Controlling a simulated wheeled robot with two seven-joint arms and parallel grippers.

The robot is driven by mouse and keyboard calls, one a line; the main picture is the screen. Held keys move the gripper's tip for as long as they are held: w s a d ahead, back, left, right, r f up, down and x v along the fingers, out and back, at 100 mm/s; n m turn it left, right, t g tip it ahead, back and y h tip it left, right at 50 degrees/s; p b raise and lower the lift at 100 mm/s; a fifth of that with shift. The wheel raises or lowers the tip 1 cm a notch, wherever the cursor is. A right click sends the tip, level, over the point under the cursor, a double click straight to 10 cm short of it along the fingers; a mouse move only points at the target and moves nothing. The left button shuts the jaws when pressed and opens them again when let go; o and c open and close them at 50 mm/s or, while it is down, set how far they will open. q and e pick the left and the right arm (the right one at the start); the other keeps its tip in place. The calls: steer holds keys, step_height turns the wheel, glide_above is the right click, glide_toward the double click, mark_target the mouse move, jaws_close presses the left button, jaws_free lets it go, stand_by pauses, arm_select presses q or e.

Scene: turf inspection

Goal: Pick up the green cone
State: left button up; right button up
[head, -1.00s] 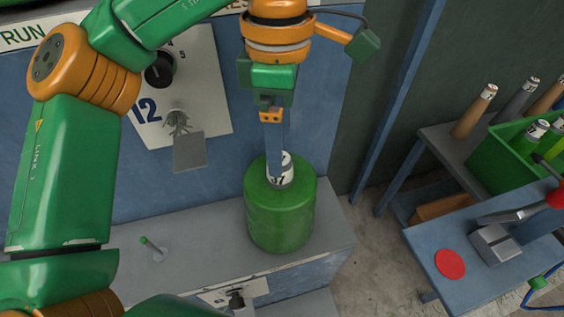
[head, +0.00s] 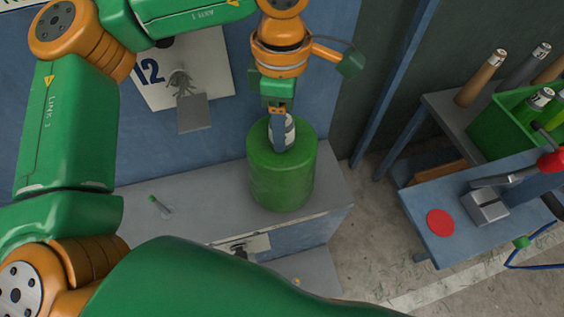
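The green cone (head: 282,178) stands upright on the grey ledge (head: 215,190), a thick green package with a pale, labelled tube end (head: 290,131) at its top. My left gripper (head: 280,140) points down over it from above. One finger shows in front of the tube end; the other is hidden, so I cannot tell whether the fingers press on the tube. My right gripper is not in view.
A blue panel with a number 12 plate (head: 148,78) rises behind the ledge. A small green-tipped peg (head: 158,205) is left of the cone. At right are a green crate (head: 490,130) with green tubes and a blue bench (head: 470,250) with a red disc (head: 440,222).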

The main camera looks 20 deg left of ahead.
arm_select(q)
jaws_close()
steer(key=shift+w+r, duration=0.15)
steer(key=shift+w, duration=0.05)
